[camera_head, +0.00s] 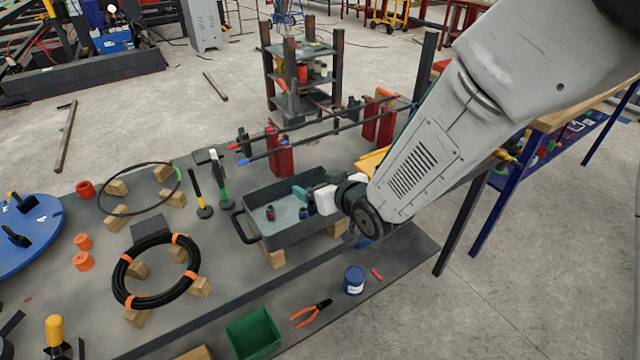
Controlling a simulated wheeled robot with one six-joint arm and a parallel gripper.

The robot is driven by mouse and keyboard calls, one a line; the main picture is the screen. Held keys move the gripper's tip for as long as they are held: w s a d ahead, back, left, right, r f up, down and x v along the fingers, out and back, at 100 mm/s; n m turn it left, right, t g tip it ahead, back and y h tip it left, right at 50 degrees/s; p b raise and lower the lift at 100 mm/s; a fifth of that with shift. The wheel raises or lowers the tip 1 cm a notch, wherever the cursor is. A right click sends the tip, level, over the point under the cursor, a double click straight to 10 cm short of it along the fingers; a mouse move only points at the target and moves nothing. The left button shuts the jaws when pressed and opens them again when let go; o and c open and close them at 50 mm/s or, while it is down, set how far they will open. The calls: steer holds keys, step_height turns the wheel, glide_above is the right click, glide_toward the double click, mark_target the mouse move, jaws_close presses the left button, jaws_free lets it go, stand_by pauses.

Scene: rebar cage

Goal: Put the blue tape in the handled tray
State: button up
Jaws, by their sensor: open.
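The handled tray (320,231) is a dark grey open box with a black bar handle at its left end, raised on wooden blocks. My gripper (312,203) is at the tray's right part, open, its fingers small and partly hidden by my wrist. Inside the tray are a small dark red piece (270,213), a teal block (300,192) and small dark blue pieces near my gripper. I cannot tell whether one of these is the blue tape. A blue round item with a white label (355,281) stands in front of the tray, apart from my gripper.
Orange-handled pliers (310,314), a green bin (253,334) and a small red cylinder (376,274) lie in front. A black coil (155,270) is at left. Red stands (279,152) with long bars are behind the tray. Two upright hammers stand left of it.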

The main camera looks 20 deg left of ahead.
steer(key=v, duration=1.2)
steer(key=shift+r, duration=0.4)
steer(key=d+r+m+g+h, duration=0.1)
steer(key=d+r+m+h, duration=0.25)
steer(key=d, duration=0.85)
steer(key=d+r+m+h, duration=0.25)
steer(key=d+h, duration=0.25)
steer(key=d, duration=0.7)
steer(key=s+d+r+m+g+h, duration=0.1)
steer(key=s+d+r+m+g, duration=0.1)
steer(key=s+d, duration=0.3)
steer(key=s+d+r+m+g, duration=0.1)
steer(key=s+d+r+g, duration=0.2)
steer(key=s, duration=1.1)
steer(key=d+g, duration=0.1)
steer(key=d, duration=0.2)
steer(key=shift+r+m+g+h, duration=0.2)
steer(key=shift+m+g+h, duration=0.1)
steer(key=shift+m+h, duration=0.1)
steer(key=shift+s, duration=0.1)
